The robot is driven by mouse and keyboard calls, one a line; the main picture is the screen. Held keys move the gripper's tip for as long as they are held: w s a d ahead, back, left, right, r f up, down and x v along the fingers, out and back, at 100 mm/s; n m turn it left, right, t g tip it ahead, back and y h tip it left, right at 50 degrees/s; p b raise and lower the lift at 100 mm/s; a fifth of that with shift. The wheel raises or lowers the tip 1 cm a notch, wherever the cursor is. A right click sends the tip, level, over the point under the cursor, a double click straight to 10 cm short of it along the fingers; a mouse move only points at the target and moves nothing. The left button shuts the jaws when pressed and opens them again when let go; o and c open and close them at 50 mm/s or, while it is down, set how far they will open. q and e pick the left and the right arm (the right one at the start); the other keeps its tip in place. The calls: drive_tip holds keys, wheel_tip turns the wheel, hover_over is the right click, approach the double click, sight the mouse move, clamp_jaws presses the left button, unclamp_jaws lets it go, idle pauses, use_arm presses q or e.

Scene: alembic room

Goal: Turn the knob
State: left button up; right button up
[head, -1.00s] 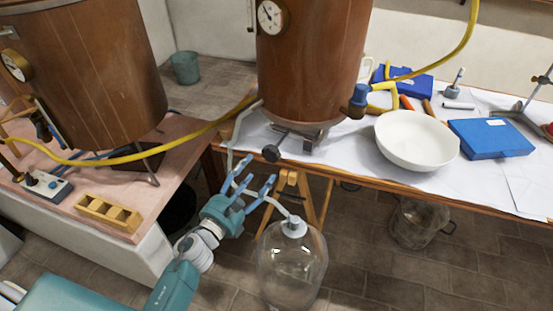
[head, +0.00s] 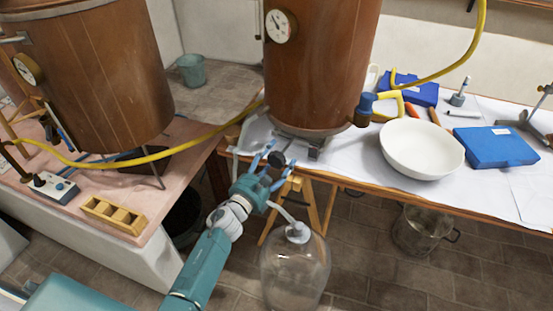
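The dark round knob (head: 277,159) sits on a valve low on the front of the brown wooden-looking vessel, at the edge of the white-covered table. My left gripper (head: 280,155) reaches up from below with its blue fingers spread. One finger is to the left of the knob and the other to its right. The knob shows between the fingers, and I cannot tell whether they touch it. My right gripper is not in view.
A large glass bottle (head: 295,270) with a tube stands on the floor just right of my arm. A white bowl (head: 422,149) and a blue case (head: 495,147) are on the table. A yellow hose (head: 150,158) crosses behind on the left.

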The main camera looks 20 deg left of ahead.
use_arm(q)
drive_tip(key=c, duration=0.8)
drive_tip(key=shift+c, duration=1)
drive_tip(key=shift+r, duration=0.1)
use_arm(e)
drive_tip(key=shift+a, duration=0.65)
use_arm(q)
drive_tip(key=shift+w+r+n, duration=0.1)
drive_tip(key=shift+n, duration=0.4)
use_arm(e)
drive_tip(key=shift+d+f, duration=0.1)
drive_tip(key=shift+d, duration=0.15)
